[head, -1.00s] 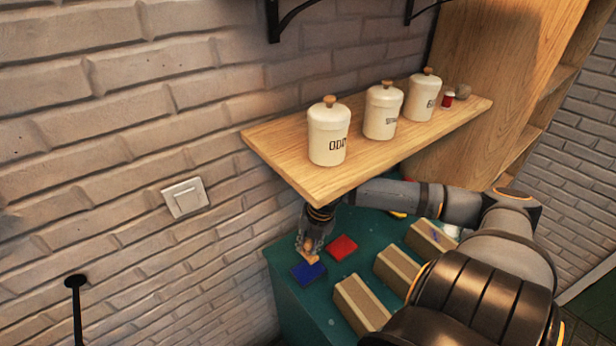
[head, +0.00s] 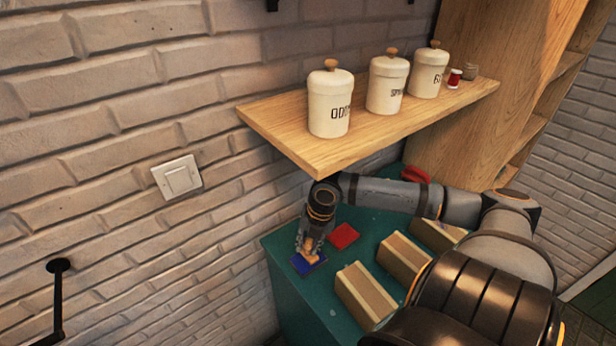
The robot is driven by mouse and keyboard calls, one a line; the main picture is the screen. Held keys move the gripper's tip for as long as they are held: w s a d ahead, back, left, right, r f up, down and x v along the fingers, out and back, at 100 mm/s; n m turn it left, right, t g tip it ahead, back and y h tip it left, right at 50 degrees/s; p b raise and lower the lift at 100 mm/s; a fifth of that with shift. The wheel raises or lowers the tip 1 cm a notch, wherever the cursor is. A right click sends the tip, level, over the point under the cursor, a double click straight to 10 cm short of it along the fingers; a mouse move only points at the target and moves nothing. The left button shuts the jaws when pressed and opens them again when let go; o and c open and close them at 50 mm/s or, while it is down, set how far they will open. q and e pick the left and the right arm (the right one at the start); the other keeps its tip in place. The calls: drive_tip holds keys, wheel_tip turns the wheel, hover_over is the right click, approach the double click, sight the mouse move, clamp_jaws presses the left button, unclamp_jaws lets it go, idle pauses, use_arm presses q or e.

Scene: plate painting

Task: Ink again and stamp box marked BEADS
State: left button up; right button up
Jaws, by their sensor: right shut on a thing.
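My right gripper (head: 309,245) is shut on a small wooden stamp (head: 311,258), held at the blue ink pad (head: 300,264). The stamp seems to be on or just above the pad; I cannot tell if they touch. A red ink pad (head: 343,236) lies beside it. Several tan boxes stand in a row on the green cabinet top: a near one (head: 365,296), a middle one (head: 403,258) and a far one (head: 438,235), partly hidden by my arm. No BEADS marking is readable on them. My left gripper is out of view.
A wooden shelf (head: 270,125) overhangs the green cabinet (head: 290,290). It bears white lettered canisters (head: 330,105), (head: 387,85) and (head: 428,75), with a small red item (head: 454,79) and a grey pot (head: 470,71). A red object (head: 415,175) lies at the back.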

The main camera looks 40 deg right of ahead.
drive_tip(key=shift+f+b, duration=0.5)
drive_tip(key=shift+f, duration=0.05)
idle(1.5)
drive_tip(key=p+v, duration=0.4)
drive_tip(key=w+a+p+v, duration=0.1)
drive_tip(key=p+v, duration=0.2)
drive_tip(key=shift+w+d+r, duration=0.1)
drive_tip(key=shift+r, duration=0.1)
drive_tip(key=shift+f, duration=0.1)
